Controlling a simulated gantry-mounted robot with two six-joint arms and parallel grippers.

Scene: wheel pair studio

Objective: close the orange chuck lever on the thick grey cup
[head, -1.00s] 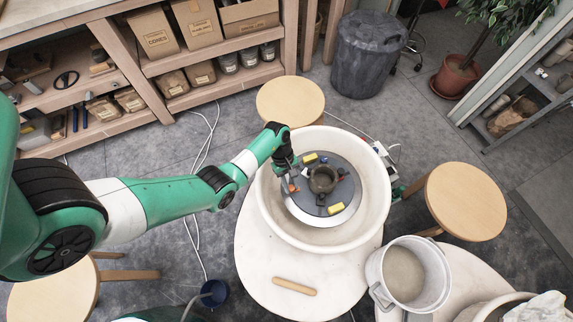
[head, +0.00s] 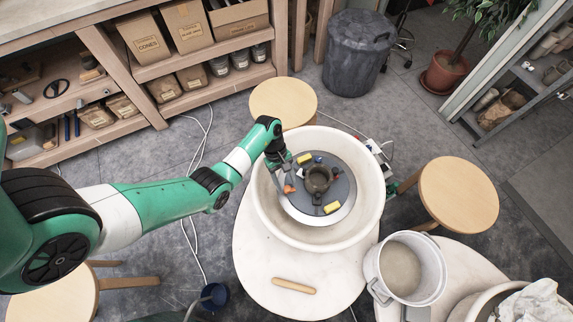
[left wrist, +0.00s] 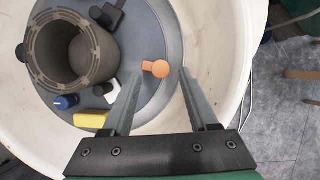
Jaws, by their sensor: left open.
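The thick grey cup (head: 317,180) stands upright at the middle of the dark grey wheel disc (head: 312,205), ringed by small holders. It also shows at the upper left in the left wrist view (left wrist: 72,52). The orange chuck lever (head: 289,189) is at the left side of the disc in the head view. My right gripper is out of view.
A yellow block (head: 332,208) and small dark, white and blue parts surround the cup. The cream splash pan (head: 263,205) encloses the disc with a raised rim. A white bucket (head: 437,268) stands at lower right. A wooden tool (head: 294,286) lies on the table in front.

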